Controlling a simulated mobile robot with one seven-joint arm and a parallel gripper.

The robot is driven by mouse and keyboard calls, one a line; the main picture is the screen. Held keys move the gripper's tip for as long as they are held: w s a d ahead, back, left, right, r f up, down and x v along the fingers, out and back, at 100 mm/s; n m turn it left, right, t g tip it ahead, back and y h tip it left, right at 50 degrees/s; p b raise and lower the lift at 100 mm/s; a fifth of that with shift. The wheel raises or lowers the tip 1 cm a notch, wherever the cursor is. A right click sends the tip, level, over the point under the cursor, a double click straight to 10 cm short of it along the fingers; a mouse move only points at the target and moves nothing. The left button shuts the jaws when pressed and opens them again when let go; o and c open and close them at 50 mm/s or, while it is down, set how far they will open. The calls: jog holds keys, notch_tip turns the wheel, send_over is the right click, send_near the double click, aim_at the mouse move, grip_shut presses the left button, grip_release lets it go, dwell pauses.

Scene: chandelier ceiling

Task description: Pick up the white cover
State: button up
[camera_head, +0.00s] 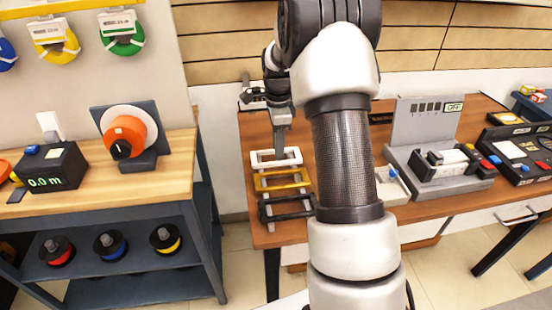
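The white cover appears to be the white rectangular frame (276,158) lying on the brown wooden table (254,232) at its left side. It is the rearmost of a row, with a yellow frame (283,181) and a black frame (287,207) in front of it. My gripper (281,151) points down, with its fingers over or at the white frame's back edge. I cannot tell whether it touches the frame. The fingers overlap in this view, so their opening is hidden.
My arm hides the middle of the table. A grey device with an OFF display (437,140) stands to the right. A black control panel (516,155) is at the far right. A separate workbench (172,159) on the left holds an orange reel (127,135) and a black meter (52,168).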

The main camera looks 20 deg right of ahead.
notch_tip(320, 180, down, 4)
jog(key=shift+f+b, duration=0.1)
jog(key=shift+b, duration=0.2)
jog(key=shift+c, duration=0.3)
grip_shut()
